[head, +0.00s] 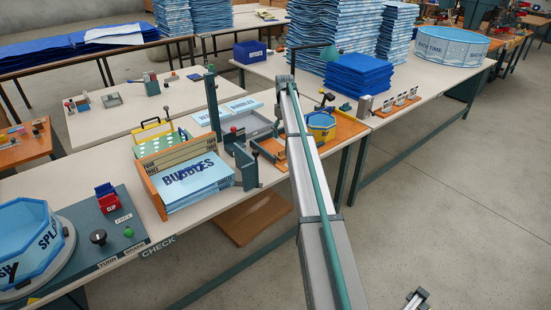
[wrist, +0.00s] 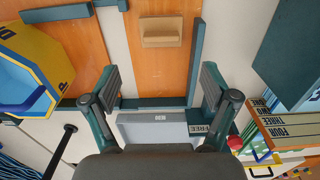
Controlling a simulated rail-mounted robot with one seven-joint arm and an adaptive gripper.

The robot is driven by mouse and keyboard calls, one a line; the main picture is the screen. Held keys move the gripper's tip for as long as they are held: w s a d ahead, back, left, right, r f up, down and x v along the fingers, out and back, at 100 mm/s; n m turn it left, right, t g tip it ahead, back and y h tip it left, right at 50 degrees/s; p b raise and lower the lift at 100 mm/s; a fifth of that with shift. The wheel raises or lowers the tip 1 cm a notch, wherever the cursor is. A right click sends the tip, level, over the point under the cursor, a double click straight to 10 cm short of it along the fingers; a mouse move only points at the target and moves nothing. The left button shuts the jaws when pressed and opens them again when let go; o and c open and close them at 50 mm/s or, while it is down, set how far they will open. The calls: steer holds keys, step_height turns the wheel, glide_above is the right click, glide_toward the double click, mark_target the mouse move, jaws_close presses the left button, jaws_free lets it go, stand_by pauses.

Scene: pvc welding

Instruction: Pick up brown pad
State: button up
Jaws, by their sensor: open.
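The brown pad (wrist: 161,31) is a small tan block with a lip along its lower edge. It lies on an orange board (wrist: 155,78) near the top of the wrist view. My gripper (wrist: 160,78) is open and empty, with one finger on each side of the board. The pad is above the fingertips in the picture, roughly midway between them, and apart from both. In the head view my arm crosses the work area, and I cannot make out the pad or the fingers there.
Dark rails (wrist: 195,62) edge the board at its right and lower sides. A blue and yellow tub (wrist: 25,75) is at the left. In the head view, BUBBLES sheets (head: 195,182) stand left of my arm.

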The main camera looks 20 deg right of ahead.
mark_target(283, 150)
step_height(283, 150, down, 5)
steer(key=shift+p, duration=0.4)
steer(key=shift+f+p, duration=0.75)
steer(key=shift+f, duration=2)
steer(key=shift+s+a, duration=0.1)
steer(key=c, duration=1)
